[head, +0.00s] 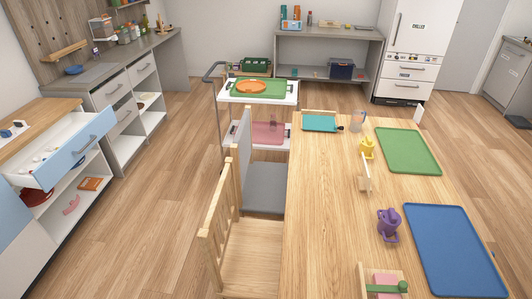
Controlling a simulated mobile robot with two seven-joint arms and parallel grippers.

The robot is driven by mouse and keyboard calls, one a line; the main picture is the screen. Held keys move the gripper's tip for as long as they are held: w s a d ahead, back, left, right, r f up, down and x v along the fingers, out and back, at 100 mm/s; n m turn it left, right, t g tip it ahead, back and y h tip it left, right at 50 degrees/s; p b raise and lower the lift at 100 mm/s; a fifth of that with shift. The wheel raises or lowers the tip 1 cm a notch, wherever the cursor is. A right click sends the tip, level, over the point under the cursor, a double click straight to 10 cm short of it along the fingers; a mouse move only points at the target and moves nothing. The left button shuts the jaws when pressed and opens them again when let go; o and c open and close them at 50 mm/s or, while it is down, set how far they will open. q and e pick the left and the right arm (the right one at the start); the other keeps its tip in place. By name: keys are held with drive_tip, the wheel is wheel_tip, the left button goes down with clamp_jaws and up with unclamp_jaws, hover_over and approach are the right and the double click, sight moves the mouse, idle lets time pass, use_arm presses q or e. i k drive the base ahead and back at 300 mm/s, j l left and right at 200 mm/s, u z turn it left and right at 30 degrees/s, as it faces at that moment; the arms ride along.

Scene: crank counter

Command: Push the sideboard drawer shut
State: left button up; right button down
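The sideboard (12,225) stands at the left edge, with a wooden top and light blue and white fronts. Its drawer (75,150) is pulled out well into the room. The drawer has a light blue front with a grey bar handle (82,145) and a white inside. A few small items lie in it, too small to name. Below the drawer is an open shelf space with a red bowl (35,197), an orange item (90,184) and a pink item (71,205). Neither of my grippers is in view.
A wooden table (335,220) with a green tray (408,151) and a blue tray (455,251) fills the right front. Chairs (240,255) stand at its left side. A trolley (235,94) is behind. Wood floor (150,215) is clear between sideboard and chairs.

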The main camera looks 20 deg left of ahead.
sight(62, 141)
drive_tip(key=u, duration=1.75)
drive_tip(key=i+j, duration=0.35)
drive_tip(key=j, duration=0.15)
drive_tip(key=i+j, duration=0.35)
drive_tip(key=j, duration=0.15)
drive_tip(key=i+j, duration=0.4)
drive_tip(key=j, duration=0.15)
drive_tip(key=i+j, duration=0.2)
drive_tip(key=i, duration=0.15)
drive_tip(key=i+j+u, duration=0.1)
drive_tip(key=i, duration=1.1)
